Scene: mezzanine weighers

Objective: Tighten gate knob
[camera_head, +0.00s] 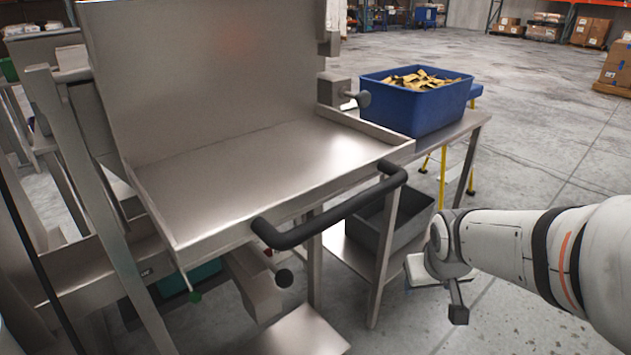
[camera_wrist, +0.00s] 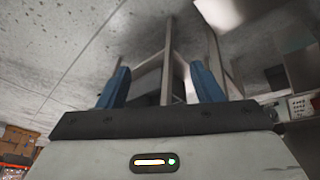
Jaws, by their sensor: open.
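A dark round knob (camera_head: 359,99) sticks out from a grey block at the back right corner of the steel weigher pan (camera_head: 265,160). I cannot tell from the frames which is the gate knob. My gripper (camera_wrist: 160,82) is open and empty, its two blue fingers apart in the wrist view. In the head view it is mostly hidden behind my wrist, low at the right, apart from all the knobs. No knob shows clearly in the wrist view.
A black handle bar (camera_head: 335,215) juts from the pan's front edge. A blue bin (camera_head: 415,103) of yellowish pieces stands on a side table (camera_head: 460,128), with a grey bin (camera_head: 362,235) on its lower shelf. Open floor (camera_head: 545,150) lies to the right.

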